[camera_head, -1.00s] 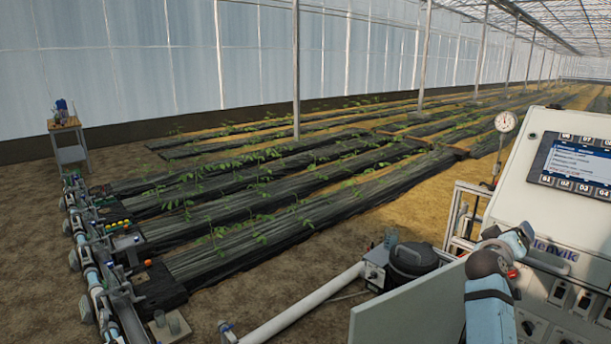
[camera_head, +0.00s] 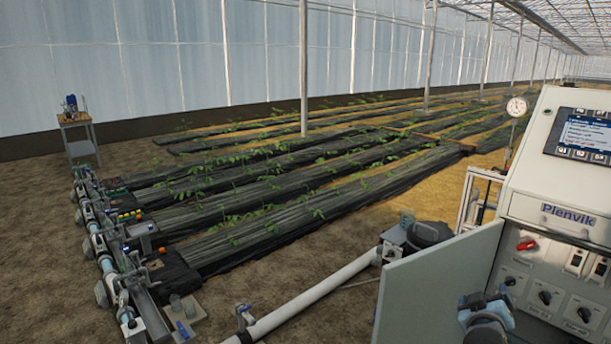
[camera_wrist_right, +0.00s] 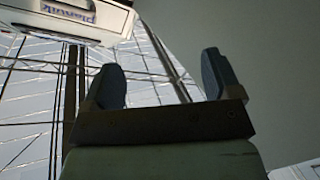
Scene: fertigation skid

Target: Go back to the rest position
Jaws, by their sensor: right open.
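My right gripper (camera_head: 487,302) shows at the bottom right of the head view, low in front of the control cabinet (camera_head: 562,211) and beside its grey open door (camera_head: 437,290). In the right wrist view my right gripper (camera_wrist_right: 163,80) has its two dark fingers spread apart with nothing between them. A part of the cabinet with its lettering shows upside down at the top left there. My left gripper is not in view.
A pressure gauge (camera_head: 517,107) stands at the cabinet's left. A white pipe (camera_head: 315,292) runs along the ground to a dark round-lidded unit (camera_head: 428,235). Planted beds (camera_head: 300,200) lie beyond. A small table (camera_head: 75,121) stands far left. Bare soil is open between.

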